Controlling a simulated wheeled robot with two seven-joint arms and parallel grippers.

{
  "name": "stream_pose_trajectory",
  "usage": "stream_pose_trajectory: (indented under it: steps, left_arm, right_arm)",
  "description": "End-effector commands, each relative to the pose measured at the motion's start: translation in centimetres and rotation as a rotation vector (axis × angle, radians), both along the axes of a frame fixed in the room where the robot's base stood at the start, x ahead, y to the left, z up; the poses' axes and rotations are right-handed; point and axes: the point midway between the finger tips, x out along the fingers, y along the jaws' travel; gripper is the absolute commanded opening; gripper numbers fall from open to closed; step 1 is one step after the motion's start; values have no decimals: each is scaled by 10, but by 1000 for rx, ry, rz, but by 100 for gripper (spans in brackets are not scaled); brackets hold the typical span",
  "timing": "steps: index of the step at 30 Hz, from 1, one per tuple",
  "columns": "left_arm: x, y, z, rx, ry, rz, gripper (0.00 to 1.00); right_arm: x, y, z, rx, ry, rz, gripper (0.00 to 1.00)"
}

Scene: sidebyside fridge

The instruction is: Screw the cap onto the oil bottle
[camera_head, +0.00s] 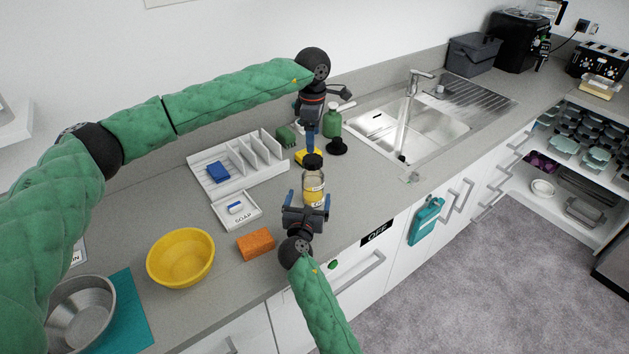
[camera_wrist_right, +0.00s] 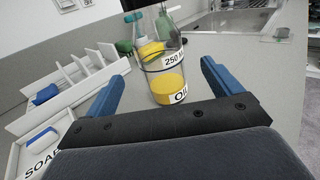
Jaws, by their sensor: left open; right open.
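The oil bottle (camera_head: 314,190) stands upright on the counter, clear with yellow oil; its labels read "250 ML" and "OIL" in the right wrist view (camera_wrist_right: 169,88). A dark cap (camera_head: 313,161) shows at the bottle's top; I cannot tell whether it is threaded on. My left gripper (camera_head: 311,148) points down right above the cap, its jaws open; whether it touches the cap is unclear. My right gripper (camera_head: 308,203) is open low at the near side of the bottle. Its blue fingers are spread to either side, with a gap to the bottle.
A green dispenser bottle (camera_head: 332,121) and a yellow sponge (camera_head: 306,158) are behind the oil bottle. A white rack (camera_head: 258,172), soap tray (camera_head: 235,212), orange sponge (camera_head: 256,243) and yellow bowl (camera_head: 181,258) lie to the left. The sink (camera_head: 440,130) is right; the counter's front edge is close.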

Motion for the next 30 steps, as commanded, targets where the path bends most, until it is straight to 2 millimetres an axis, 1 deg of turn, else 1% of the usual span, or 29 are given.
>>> stream_pose_trajectory:
  steps: [11,14,17,27,30]
  left_arm:
    - [1,2,1,7,-1,1,71]
    - [1,2,1,6,-1,1,71]
    - [1,2,1,6,-1,1,71]
    - [1,1,1,5,-1,1,71]
    - [1,1,1,5,-1,1,71]
  right_arm:
    - [1,0,0,-4,0,1,90]
    - [5,0,0,-4,0,1,90]
    - [14,-2,0,-3,0,0,90]
    - [59,-9,0,-3,0,1,90]
    - [68,-11,0,-3,-1,1,90]
